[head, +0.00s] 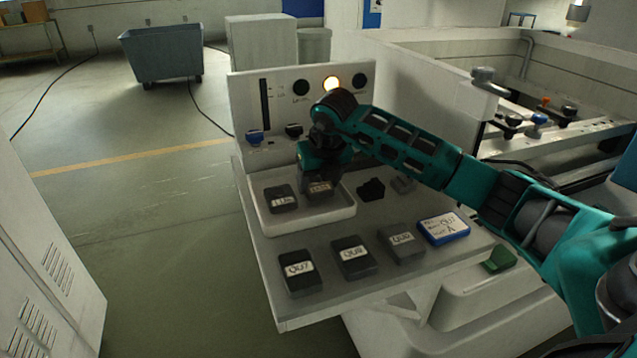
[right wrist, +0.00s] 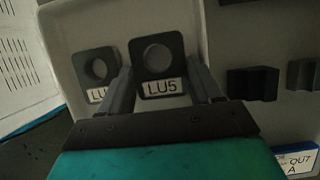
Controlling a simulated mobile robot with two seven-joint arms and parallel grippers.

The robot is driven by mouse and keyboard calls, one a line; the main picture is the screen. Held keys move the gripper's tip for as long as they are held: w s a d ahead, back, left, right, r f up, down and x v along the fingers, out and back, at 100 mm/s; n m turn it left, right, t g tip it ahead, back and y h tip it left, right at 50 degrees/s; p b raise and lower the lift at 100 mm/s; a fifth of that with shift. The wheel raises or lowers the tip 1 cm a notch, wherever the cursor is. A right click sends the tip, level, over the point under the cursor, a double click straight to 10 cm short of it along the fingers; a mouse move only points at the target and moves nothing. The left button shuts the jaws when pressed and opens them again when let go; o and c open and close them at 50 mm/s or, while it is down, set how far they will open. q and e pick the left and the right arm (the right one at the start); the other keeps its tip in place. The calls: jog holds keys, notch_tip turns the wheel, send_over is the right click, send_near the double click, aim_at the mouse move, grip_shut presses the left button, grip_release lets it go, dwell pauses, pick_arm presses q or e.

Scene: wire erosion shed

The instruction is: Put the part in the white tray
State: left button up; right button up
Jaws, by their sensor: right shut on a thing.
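The white tray (head: 262,226) lies at the back left of the grey bench shelf. My right gripper (head: 320,177) reaches down over the tray's right half. It is shut on a dark block with a hole and a label reading LU5 (right wrist: 158,60); this block also shows in the head view (head: 320,190). The held block is within the tray's outline; I cannot tell whether it touches the tray floor. A similar dark block with an LU label (head: 281,200) sits in the tray to its left, also in the right wrist view (right wrist: 97,68). My left gripper is not in view.
Labelled blocks (head: 297,272) (head: 351,257) (head: 401,243) stand along the shelf's front. A blue-edged card (head: 443,228) reading QU7 A lies to their right. A black block (head: 371,189) and a grey block (head: 403,184) are right of the tray. A control panel (head: 290,105) rises behind.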

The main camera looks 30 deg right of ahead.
jog(key=shift+f, duration=0.4)
jog(key=o, duration=1)
jog(key=shift+f, duration=0.2)
jog(key=shift+o, duration=0.9)
jog(key=shift+r, duration=0.1)
jog(key=shift+r, duration=0.2)
jog(key=v, duration=1.1)
jog(key=shift+s+r, duration=0.3)
jog(key=shift+r, duration=0.05)
